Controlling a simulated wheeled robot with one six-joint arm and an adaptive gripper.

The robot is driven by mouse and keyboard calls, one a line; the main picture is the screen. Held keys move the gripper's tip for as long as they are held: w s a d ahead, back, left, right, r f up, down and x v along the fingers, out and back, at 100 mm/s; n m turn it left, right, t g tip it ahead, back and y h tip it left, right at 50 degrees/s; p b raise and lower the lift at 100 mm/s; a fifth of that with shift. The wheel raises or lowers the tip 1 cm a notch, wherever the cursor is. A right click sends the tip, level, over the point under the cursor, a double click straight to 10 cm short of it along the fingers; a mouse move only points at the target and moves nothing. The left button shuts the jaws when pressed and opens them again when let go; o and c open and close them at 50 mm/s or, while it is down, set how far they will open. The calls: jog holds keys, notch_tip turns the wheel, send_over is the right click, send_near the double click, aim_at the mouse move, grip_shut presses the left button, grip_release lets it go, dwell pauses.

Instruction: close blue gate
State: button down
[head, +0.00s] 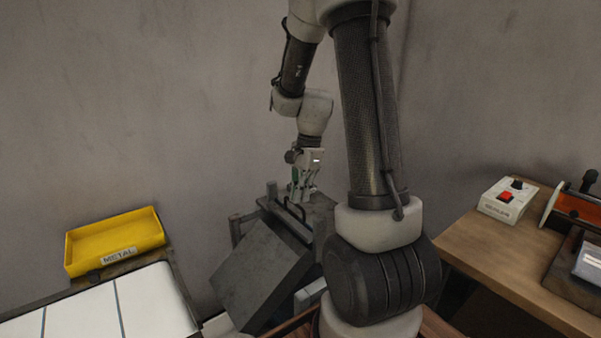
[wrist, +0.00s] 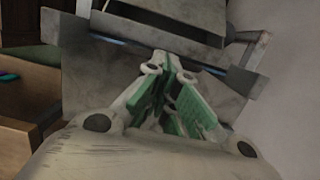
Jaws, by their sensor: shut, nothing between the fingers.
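No clearly blue gate shows. A grey metal machine (head: 262,268) with a broad tilted plate stands below my gripper in the head view. In the wrist view, a grey metal plate (wrist: 95,75) lies ahead of the fingers, with thin bluish strips along its upper edge. I cannot tell whether these belong to the gate. My gripper (head: 302,198) is shut and empty at the top of the machine, pointing down. Its green-padded fingers (wrist: 172,62) show in the wrist view in front of the plate. I cannot tell whether they touch it. My arm hides the machine's right side.
A yellow tray (head: 115,241) labelled METAL stands at the left, behind a white segmented surface (head: 98,304). A wooden table (head: 500,258) at the right bears a white control box (head: 508,200) with a red button. A wall rises close behind the machine.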

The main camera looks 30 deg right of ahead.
jog(key=shift+s+f, duration=0.15)
jog(key=shift+f, duration=0.05)
notch_tip(320, 180, up, 14)
jog(key=d, duration=0.2)
jog(key=shift+w+d, duration=0.3)
jog(key=shift+d, duration=0.05)
